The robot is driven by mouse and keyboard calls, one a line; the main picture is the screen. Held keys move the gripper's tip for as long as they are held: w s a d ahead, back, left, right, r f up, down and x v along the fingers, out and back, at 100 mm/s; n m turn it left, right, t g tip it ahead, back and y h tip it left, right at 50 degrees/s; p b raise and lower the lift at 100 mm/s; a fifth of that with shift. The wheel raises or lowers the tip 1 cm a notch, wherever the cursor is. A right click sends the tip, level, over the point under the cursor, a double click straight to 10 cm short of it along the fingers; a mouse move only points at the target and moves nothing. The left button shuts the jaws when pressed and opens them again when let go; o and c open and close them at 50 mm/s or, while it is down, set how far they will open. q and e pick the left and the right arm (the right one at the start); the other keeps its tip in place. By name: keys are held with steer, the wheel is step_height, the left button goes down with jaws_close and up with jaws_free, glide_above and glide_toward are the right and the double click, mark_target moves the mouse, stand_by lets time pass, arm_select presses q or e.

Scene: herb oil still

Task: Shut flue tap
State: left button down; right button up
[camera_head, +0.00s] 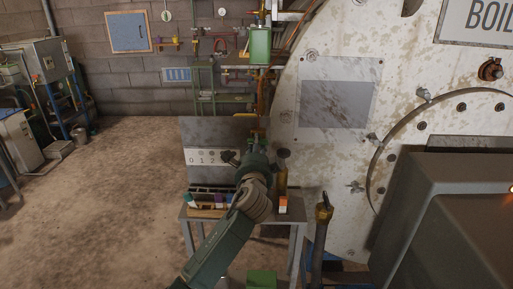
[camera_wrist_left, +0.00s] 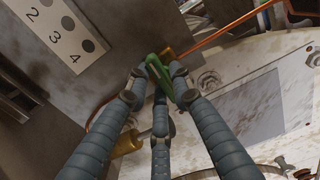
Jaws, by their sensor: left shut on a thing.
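The flue tap appears to be the green handle (camera_wrist_left: 160,75) with a brass-coloured part behind it in the left wrist view. My left gripper (camera_wrist_left: 158,76) is shut on this green handle, its blue-grey ribbed fingers closing from both sides and below. In the head view my left arm reaches up from the bottom, and the left gripper (camera_head: 256,143) is in front of the grey panel's right edge, beside the boiler. The arm and fingers hide most of the tap there. My right gripper is not in view.
The large pale boiler (camera_head: 330,160) stands close on the right. A numbered plate (camera_head: 206,158) is on the grey panel left of the gripper. A small metal table (camera_head: 298,217) holds little coloured items below. A copper pipe (camera_wrist_left: 232,26) runs near the handle. Open floor lies left.

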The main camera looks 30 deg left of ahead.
arm_select(q)
steer(key=shift+f+n, duration=0.3)
steer(key=shift+n, duration=0.3)
steer(key=c, duration=1.6)
jaws_free()
steer(key=shift+r, duration=0.1)
steer(key=v, duration=1.2)
steer(key=shift+s, duration=0.1)
